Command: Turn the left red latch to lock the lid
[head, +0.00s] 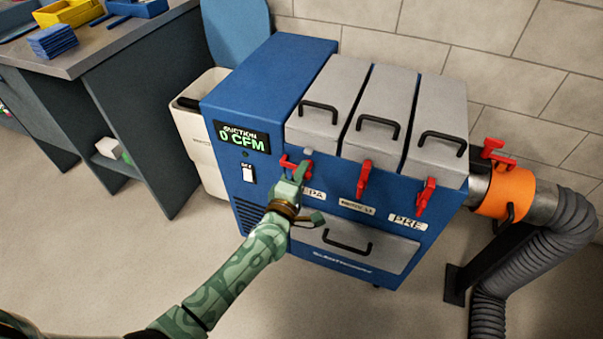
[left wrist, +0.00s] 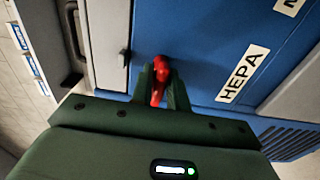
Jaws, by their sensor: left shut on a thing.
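The left red latch (head: 288,162) is on the front of the blue machine (head: 222,95), below the left grey lid (head: 328,75) and by the HEPA label. My left gripper (head: 301,168) is shut on this latch and hides part of it. In the left wrist view the latch (left wrist: 159,70) sits between the two green fingers (left wrist: 160,88). In the head view its visible end points left, unlike the other two latches. The left lid lies flat on the machine. My right gripper is not in view.
The middle red latch (head: 364,178) and right red latch (head: 426,195) hang downward. A drawer with a black handle (head: 346,243) is below. An orange collar (head: 505,192) and grey hose (head: 567,235) stand right. A workbench (head: 90,50) is at left. The front floor is clear.

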